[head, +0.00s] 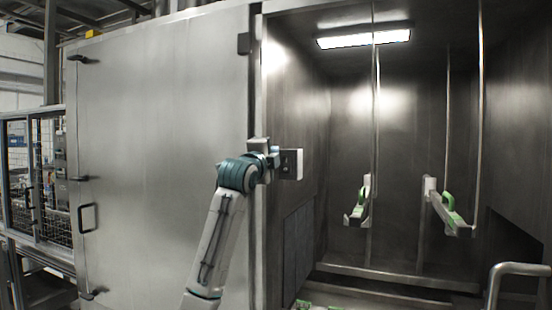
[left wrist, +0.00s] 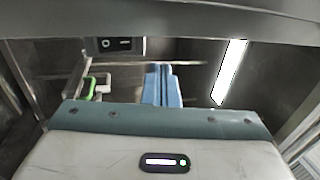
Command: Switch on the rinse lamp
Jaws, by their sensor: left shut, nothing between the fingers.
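A rectangular ceiling lamp (head: 363,38) glows white inside the open steel chamber; it also shows bright in the left wrist view (left wrist: 229,71). A dark switch box (left wrist: 115,45) with a rocker and a round mark is at the upper left of the left wrist view. My left gripper (head: 287,163) is at the chamber's left opening edge, below and left of the lamp. Its blue fingers (left wrist: 162,86) are shut with nothing between them, and appear just right of and below the switch box. I cannot tell whether they touch it. My right gripper is out of view.
A large steel door (head: 160,140) stands left of the opening. Inside hang thin vertical rods and two brackets with green parts (head: 360,205) (head: 450,212). A bent metal rail (head: 515,270) is at the lower right. The chamber's middle is open.

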